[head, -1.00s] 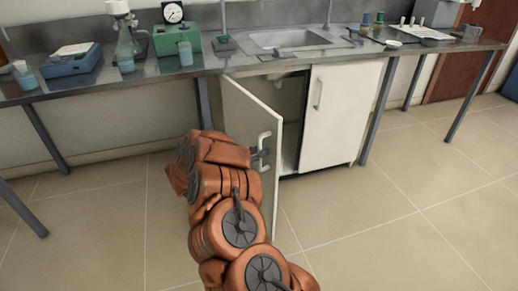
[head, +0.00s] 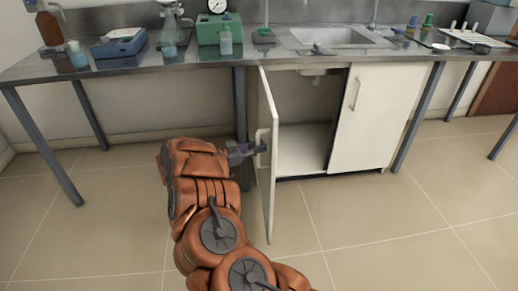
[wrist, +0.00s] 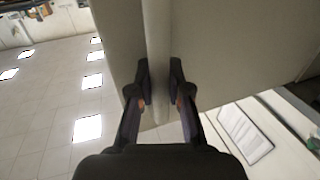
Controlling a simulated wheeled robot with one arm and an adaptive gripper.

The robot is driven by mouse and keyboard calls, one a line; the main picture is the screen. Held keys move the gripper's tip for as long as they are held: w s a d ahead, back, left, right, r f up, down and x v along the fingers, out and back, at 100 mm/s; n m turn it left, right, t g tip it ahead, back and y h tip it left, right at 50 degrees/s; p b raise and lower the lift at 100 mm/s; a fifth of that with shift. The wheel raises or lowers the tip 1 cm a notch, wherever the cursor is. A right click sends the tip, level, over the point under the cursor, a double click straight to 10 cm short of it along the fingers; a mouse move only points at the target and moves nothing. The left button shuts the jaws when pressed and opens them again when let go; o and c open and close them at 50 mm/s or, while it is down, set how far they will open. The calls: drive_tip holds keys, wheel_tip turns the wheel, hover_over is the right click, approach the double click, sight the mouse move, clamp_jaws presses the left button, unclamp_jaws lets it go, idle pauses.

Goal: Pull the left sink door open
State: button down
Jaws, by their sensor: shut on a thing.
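The left sink door (head: 267,190) is a white panel that stands swung far out from the cabinet, seen nearly edge-on in the head view. My gripper (head: 262,148) is at the door's light handle (head: 261,138), on the door's left face. In the wrist view my gripper (wrist: 160,88) has its two dark fingers on either side of the pale handle bar (wrist: 157,50), shut on it. The door panel (wrist: 225,50) fills the upper part of that view. The finger contact is partly hidden in the head view.
The right sink door (head: 374,115) is closed. The open cabinet interior (head: 305,130) shows a pale floor and a drain pipe. A steel counter (head: 170,68) with lab items runs above, with grey legs (head: 45,145) at the left. The tiled floor in front is clear.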

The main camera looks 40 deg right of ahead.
drive_tip(key=shift+w+a, duration=0.2)
drive_tip(key=shift+a, duration=0.1)
drive_tip(key=c, duration=1.1)
unclamp_jaws()
drive_tip(key=shift+a, duration=0.1)
drive_tip(key=v, duration=1.2)
